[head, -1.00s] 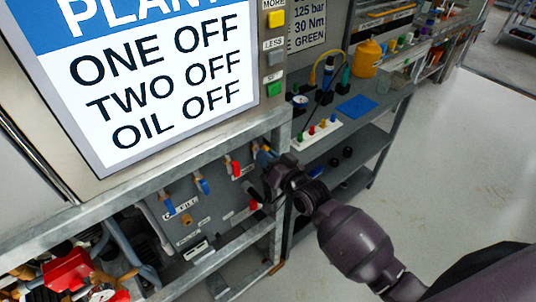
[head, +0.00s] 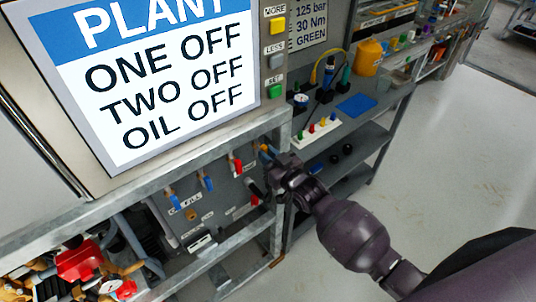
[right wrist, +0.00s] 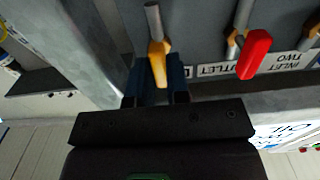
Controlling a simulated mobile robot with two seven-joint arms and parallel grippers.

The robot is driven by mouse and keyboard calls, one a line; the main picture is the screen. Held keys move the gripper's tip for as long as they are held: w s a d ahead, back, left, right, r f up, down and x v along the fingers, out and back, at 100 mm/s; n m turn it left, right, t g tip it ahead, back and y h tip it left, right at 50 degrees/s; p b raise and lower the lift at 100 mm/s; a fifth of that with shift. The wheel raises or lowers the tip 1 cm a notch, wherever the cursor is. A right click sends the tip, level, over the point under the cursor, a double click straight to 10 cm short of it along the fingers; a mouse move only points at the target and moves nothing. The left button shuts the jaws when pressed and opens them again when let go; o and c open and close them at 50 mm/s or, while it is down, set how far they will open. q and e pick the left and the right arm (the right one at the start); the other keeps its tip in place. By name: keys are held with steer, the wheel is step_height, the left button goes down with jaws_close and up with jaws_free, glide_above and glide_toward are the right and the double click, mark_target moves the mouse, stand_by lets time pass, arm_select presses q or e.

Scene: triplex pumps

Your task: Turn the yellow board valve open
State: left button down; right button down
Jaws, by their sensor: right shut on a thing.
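The yellow board valve's handle (right wrist: 158,62) hangs from a grey stem on the grey board, in the right wrist view. My right gripper (right wrist: 156,85) is shut on this handle, one dark blue finger on each side. In the head view my right gripper (head: 270,157) is at the board's upper right, below the screen. Only a small yellow-orange bit of the valve (head: 264,148) shows there, partly hidden by the gripper. My left gripper is not in view.
Blue handles (head: 207,182) hang further left on the board. The metal frame edge (head: 277,225) is close to my gripper. A screen (head: 160,80) reads PLANT, ONE OFF, TWO OFF, OIL OFF.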

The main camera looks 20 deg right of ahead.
steer(key=c, duration=1.1)
jaws_free()
steer(key=v, duration=1)
steer(key=shift+s, duration=0.4)
steer(key=shift+d, duration=0.15)
